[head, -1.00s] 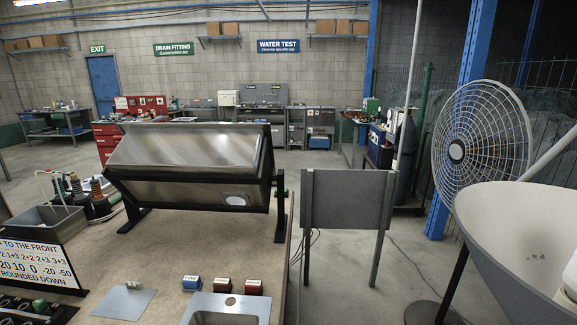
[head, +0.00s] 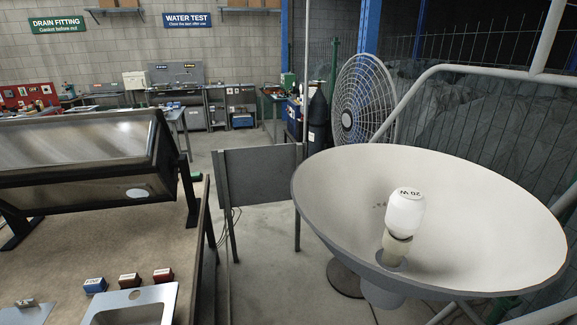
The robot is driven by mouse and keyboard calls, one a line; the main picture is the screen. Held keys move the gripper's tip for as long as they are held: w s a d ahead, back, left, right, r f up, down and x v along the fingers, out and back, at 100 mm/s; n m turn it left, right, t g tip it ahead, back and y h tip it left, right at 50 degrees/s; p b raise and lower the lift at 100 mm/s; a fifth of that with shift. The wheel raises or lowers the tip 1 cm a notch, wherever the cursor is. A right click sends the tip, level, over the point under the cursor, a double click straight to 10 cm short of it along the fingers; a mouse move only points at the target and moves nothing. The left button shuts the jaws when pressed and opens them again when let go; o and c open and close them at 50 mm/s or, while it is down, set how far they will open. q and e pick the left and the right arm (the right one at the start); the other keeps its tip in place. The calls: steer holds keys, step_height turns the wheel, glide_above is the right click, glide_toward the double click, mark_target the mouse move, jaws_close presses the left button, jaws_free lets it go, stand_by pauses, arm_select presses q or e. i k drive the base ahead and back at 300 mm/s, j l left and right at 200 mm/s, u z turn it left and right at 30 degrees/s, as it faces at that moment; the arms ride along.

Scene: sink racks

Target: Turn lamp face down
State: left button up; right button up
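The lamp (head: 470,190) is a wide, pale dish-shaped shade at the right of the head view. Its open side faces up and towards me, so I see its inner surface. A white bulb (head: 405,213) with dark print on its top stands in a beige socket (head: 396,248) inside the dish. Under the rim, part of a light grey body shows at the lower middle. Pale tubes pass behind and below the dish. Neither of my grippers shows in this view.
A workbench (head: 110,240) at the left carries a metal box on a black stand (head: 80,160), several small coloured blocks and a metal sink plate (head: 132,307). A grey panel on legs (head: 262,190) and a round fan (head: 362,100) stand behind the lamp. Floor shows between bench and lamp.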

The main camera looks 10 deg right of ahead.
mark_target(481, 234)
steer(key=k+l+z, duration=0.1)
steer(key=z, duration=0.9)
steer(key=k+j+z, duration=0.15)
steer(key=k+l, duration=0.05)
steer(key=k, duration=0.05)
